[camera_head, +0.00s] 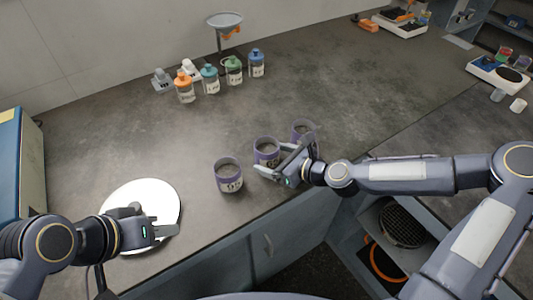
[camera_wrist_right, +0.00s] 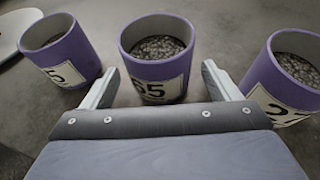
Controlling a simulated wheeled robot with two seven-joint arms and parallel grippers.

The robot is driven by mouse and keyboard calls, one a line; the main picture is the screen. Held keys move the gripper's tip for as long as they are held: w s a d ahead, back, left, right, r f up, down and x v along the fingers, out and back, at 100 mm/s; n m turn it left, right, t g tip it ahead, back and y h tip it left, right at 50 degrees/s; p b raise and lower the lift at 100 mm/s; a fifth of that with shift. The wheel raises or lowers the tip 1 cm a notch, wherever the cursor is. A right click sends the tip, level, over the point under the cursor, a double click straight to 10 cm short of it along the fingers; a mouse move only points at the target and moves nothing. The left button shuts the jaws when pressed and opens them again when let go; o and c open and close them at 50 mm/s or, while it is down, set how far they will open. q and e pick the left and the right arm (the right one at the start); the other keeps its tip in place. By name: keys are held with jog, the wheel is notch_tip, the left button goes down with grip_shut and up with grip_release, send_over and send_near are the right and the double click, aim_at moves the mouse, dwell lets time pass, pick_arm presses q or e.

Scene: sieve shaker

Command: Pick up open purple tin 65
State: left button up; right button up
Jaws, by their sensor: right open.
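Three open purple tins stand in a row on the grey bench. The middle tin (camera_head: 266,153) has a label that looks like 65 in the right wrist view (camera_wrist_right: 158,68), with dark granular contents. My right gripper (camera_head: 281,160) is open, with its fingers pointing at this tin and one finger towards each side of it. Whether the fingers touch it I cannot tell. The left tin (camera_head: 228,178) and right tin (camera_head: 303,132) stand apart on either side. My left gripper (camera_head: 168,231) is over a white round plate, and its jaw gap is not clear.
The white round plate (camera_head: 150,194) lies at the front left, near a blue-and-cream box (camera_head: 18,160). Several capped bottles (camera_head: 209,80) stand at the back, near a funnel on a stand (camera_head: 225,20). Balances (camera_head: 499,73) are at the far right. The bench behind the tins is clear.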

jog(key=shift+x, duration=1.45)
jog(key=c, duration=1.1)
jog(key=shift+c, duration=0.2)
